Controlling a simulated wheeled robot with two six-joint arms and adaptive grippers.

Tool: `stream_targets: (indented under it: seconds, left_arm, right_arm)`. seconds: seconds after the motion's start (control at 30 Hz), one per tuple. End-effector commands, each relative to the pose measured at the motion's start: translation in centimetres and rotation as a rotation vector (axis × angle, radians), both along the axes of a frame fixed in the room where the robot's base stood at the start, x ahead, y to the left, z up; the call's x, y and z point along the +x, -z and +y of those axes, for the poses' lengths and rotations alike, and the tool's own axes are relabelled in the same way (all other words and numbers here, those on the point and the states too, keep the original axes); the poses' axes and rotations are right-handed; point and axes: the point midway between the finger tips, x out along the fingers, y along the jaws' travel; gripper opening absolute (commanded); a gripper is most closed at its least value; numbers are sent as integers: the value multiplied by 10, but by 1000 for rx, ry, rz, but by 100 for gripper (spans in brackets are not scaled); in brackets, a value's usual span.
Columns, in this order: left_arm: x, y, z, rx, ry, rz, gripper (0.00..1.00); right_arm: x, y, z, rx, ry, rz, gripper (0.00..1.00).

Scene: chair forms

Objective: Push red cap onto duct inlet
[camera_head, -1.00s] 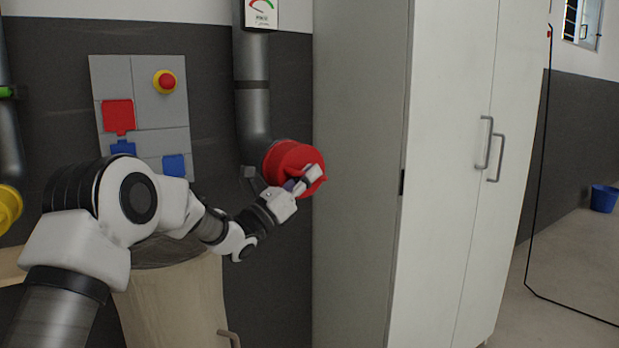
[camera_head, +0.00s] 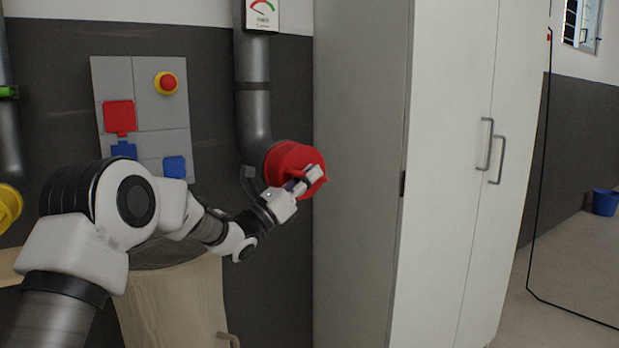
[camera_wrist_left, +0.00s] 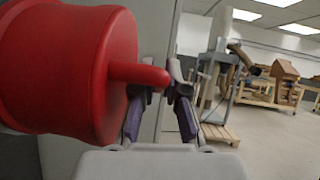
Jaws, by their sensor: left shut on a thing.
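The red cap (camera_head: 290,161) is at the open end of the grey duct (camera_head: 254,110), where the pipe bends out from the wall. The cap covers the inlet in the head view; how far it sits on the duct is hidden. My left gripper (camera_head: 308,181) is shut on the handle of the cap. In the left wrist view the cap (camera_wrist_left: 75,70) fills the left side, and its bar-shaped handle reaches between the fingers of the left gripper (camera_wrist_left: 160,95). My right gripper is not in view.
A tall light cabinet (camera_head: 362,150) stands close to the right of the cap. A grey panel (camera_head: 145,108) with a red button is on the wall at left. A wooden drum-like cabinet (camera_head: 178,300) stands below my arm. A yellow cap (camera_head: 8,207) is at far left.

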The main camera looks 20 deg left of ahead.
Motion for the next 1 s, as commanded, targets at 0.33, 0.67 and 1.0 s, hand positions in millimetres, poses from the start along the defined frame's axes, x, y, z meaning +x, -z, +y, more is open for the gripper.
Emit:
stream_targets:
  seconds: [0.33,0.67,1.0]
  left_arm:
    - [0,0,1,-2,-3,0,42]
    - [-3,3,4,-2,-3,2,42]
    - [-59,38,39,-6,-3,3,42]
  right_arm:
    - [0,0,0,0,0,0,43]
    - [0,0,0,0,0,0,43]
    - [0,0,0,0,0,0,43]
